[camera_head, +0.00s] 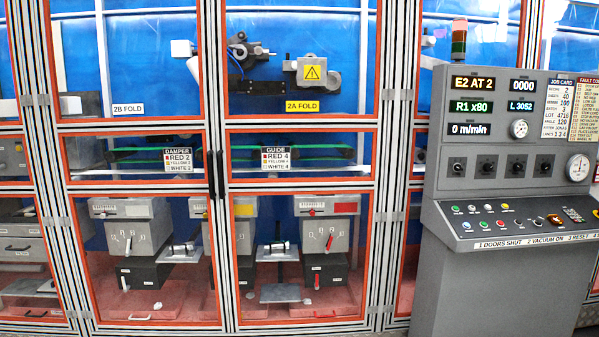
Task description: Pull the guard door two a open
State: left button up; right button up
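Guard door two a, with an orange-red frame (301,126), clear panes and the label "2A FOLD" (302,106), stands in the middle of the head view. It looks shut, its left edge against the door labelled "2B FOLD" (127,109). A dark vertical handle (221,175) sits at the left edge of door two a, close beside the matching handle (211,175) of the other door. A "GUIDE" card (276,158) is on its middle pane. Neither of my grippers is in view.
A grey control console (490,270) with displays, knobs and buttons stands at the right, in front of the guard wall and right of door two a. A stack light (459,42) rises beside it. Machine units (329,238) show behind the panes.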

aim_at(226, 124)
jog(key=i, duration=1.3)
jog(key=j+u, duration=0.05)
jog(key=j, duration=0.05)
